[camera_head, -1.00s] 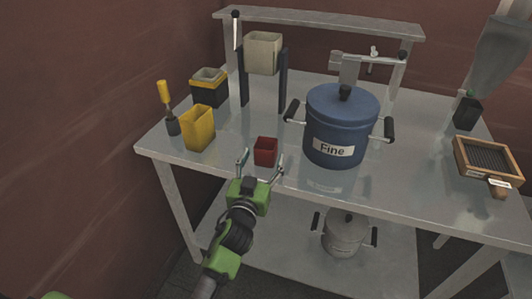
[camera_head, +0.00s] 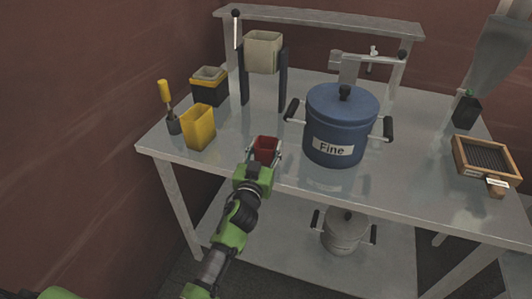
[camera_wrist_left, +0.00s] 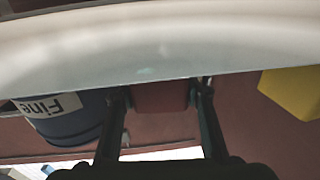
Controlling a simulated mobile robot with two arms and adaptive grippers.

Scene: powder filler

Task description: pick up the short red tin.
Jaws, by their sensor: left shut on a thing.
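The short red tin (camera_head: 266,146) is a small open-topped square box near the front edge of the table, left of the blue pot. My left gripper (camera_head: 264,158) has its fingers on either side of the tin and is shut on it. In the left wrist view the tin (camera_wrist_left: 161,96) sits between the two fingers (camera_wrist_left: 161,98). Whether the tin still touches the table is hard to tell. My right gripper is not in view.
The blue pot (camera_head: 334,130) labelled "Fine" stands close to the right of the tin. A tall yellow tin (camera_head: 198,128) stands to the left. The grey table (camera_head: 290,182) has a shelf below with a grey pot (camera_head: 345,236). A framed sieve (camera_head: 487,160) lies at the right.

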